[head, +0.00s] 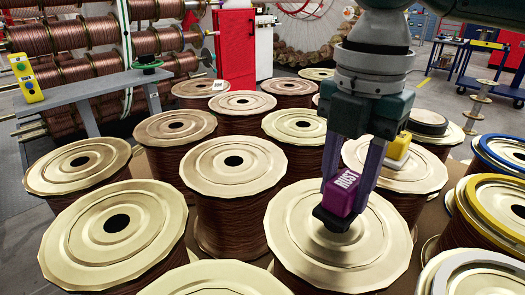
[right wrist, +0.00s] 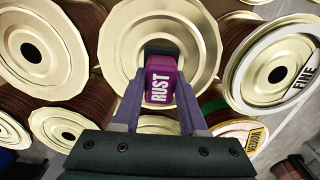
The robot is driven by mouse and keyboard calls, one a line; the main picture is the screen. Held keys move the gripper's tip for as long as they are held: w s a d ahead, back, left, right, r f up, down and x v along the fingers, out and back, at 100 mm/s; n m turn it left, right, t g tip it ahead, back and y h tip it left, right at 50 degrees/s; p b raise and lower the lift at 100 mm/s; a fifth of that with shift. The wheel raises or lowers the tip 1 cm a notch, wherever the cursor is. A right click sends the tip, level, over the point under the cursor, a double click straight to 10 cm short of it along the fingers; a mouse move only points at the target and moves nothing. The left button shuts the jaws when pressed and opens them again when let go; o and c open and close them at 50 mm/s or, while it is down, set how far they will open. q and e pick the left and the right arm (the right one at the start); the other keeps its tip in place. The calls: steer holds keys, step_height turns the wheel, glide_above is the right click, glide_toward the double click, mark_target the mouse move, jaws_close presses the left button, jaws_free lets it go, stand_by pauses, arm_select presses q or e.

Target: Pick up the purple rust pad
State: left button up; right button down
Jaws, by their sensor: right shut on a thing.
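The purple rust pad (head: 342,193) is a small block with "RUST" in white letters. My right gripper (head: 347,205) comes down from above and is shut on it, over the front middle spool (head: 330,255). In the right wrist view the pad (right wrist: 160,84) sits between the two fingers of the gripper (right wrist: 160,100), in front of a gold spool flange (right wrist: 195,40). A dark part shows just below the pad in the head view; I cannot tell whether the pad touches the spool. My left gripper is not in view.
Several copper wire spools (head: 110,222) stand close together all around. A yellow block (head: 397,148) sits on a spool behind the gripper. A grey bench (head: 90,93) is at the left, with a yellow device (head: 25,78) at its end. A blue cart (head: 490,70) stands at the far right.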

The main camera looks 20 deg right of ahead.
mark_target(347, 179)
step_height(347, 179, up, 18)
steer(key=p, duration=0.4)
steer(key=shift+f, duration=0.1)
